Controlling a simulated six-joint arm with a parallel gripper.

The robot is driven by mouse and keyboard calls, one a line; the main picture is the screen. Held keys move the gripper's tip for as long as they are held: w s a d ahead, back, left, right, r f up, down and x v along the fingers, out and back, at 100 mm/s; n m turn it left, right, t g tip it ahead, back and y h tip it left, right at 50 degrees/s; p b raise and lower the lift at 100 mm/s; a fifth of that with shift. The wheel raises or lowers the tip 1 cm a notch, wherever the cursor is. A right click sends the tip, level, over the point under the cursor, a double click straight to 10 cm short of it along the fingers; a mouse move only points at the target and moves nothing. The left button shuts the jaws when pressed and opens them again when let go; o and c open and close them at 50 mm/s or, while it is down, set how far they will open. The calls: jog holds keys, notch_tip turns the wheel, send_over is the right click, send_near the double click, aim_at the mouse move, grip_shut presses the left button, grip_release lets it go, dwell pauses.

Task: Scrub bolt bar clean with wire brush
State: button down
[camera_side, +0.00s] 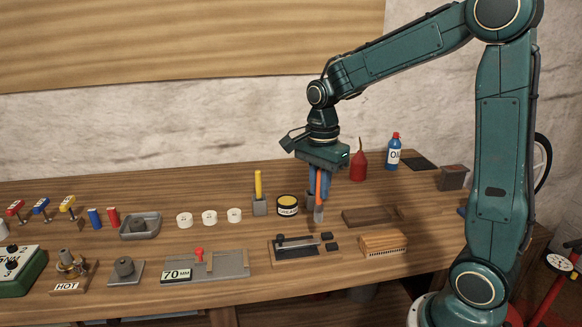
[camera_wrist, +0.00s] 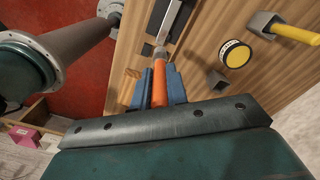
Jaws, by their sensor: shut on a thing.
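In the wrist view my gripper (camera_wrist: 158,88) grips the same orange handle (camera_wrist: 160,84). I cannot tell whether the tip touches the bench. In the side view a dark bar (camera_side: 296,242), seemingly the bolt bar, lies on a black-topped plate in front of the tool. A wooden block with bristles beneath (camera_side: 383,240), which looks like a wire brush, sits to its right.
A yellow-lidded tin (camera_side: 288,205) and a yellow-handled tool in a grey holder (camera_side: 259,196) stand left of my gripper. A shallow wooden frame (camera_side: 370,217) lies right. A red oil can (camera_side: 359,162) and blue bottle (camera_side: 394,152) stand behind.

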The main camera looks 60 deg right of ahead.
aim_at(319, 204)
jog(key=shift+f, duration=0.2)
jog(key=shift+f, duration=2.2)
jog(key=shift+f, duration=0.6)
dwell(0.5)
jog(key=shift+w+a, duration=0.5)
jog(key=shift+a, duration=0.05)
jog(key=shift+w+a, duration=0.1)
jog(key=shift+w, duration=0.05)
dwell(0.3)
jog(key=shift+w+a, duration=0.4)
jog(key=shift+a, duration=0.05)
jog(key=shift+f, duration=0.1)
dwell(0.5)
